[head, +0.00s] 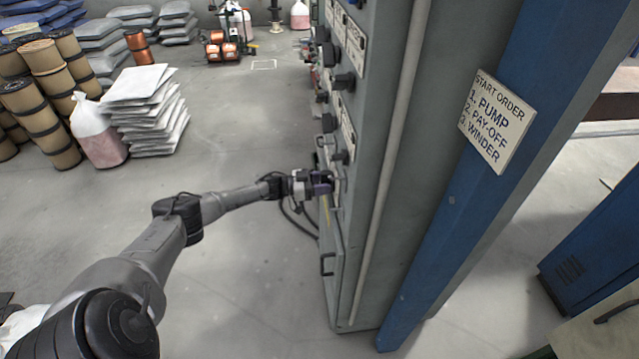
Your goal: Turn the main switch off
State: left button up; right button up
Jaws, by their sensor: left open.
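A tall grey switch cabinet (385,150) stands in the middle, seen almost edge-on. Its front faces left and carries several black knobs and labelled plates. One black knob (344,82) is at the upper part and another knob (341,156) is lower down. I cannot tell which one is the main switch, nor its position. My left gripper (325,183) is open at the cabinet's front, below the lower knob and close to the panel. Whether it touches anything there is unclear. My right gripper does not show.
A blue post (480,190) beside the cabinet bears a "START ORDER" sign (496,121). Cable spools (45,100), a stack of white sacks (148,105) and a pinkish bag (97,140) stand at the left. A cabinet handle (327,264) sticks out low.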

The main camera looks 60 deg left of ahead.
pick_arm(q)
jog(key=p+v, duration=0.2)
jog(key=v, duration=1.1)
jog(key=shift+s+a, duration=0.2)
jog(key=shift+s, duration=0.2)
